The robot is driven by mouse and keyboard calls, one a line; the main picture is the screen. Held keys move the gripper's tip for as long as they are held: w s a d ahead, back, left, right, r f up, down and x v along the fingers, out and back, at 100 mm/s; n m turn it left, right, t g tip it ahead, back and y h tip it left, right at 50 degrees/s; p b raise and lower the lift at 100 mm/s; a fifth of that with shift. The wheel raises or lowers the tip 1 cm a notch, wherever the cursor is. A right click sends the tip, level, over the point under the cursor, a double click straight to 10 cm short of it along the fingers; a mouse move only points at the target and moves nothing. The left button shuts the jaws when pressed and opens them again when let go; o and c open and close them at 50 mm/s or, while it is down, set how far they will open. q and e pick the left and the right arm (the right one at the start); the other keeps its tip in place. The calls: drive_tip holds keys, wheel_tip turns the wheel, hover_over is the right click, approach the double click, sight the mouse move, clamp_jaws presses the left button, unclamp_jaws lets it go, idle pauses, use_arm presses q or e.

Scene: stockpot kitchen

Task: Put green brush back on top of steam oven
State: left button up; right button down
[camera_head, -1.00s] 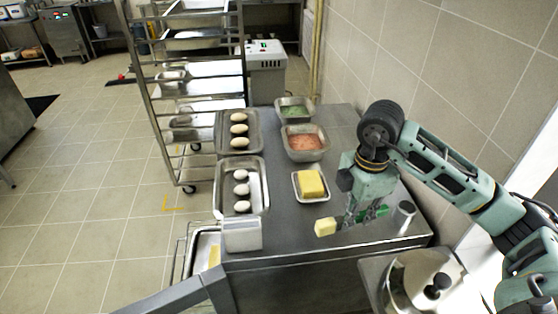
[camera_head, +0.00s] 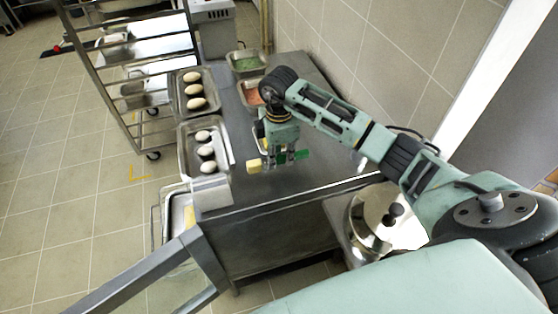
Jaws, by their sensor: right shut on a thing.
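My right gripper (camera_head: 286,158) is shut on the green brush (camera_head: 302,154), over the steel counter. Green shows right of the fingers, and a pale yellow block-like end (camera_head: 254,166), seemingly part of the brush, sticks out on the left. The fingers hide the middle of the brush. I cannot tell how high it is above the counter. I see nothing that I can surely tell as the steam oven. My left gripper is not in view.
A rack (camera_head: 130,75) stands left. A pot (camera_head: 372,218) stands front right, and a tiled wall lies behind on the right.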

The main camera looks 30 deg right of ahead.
sight(279, 158)
wheel_tip(279, 158, down, 2)
drive_tip(key=shift+s+f+p, duration=0.1)
drive_tip(key=shift+f+p, duration=0.15)
drive_tip(key=shift+p, duration=0.25)
drive_tip(key=shift+f, duration=0.45)
drive_tip(key=shift+f, duration=0.1)
drive_tip(key=c, duration=1.7)
unclamp_jaws()
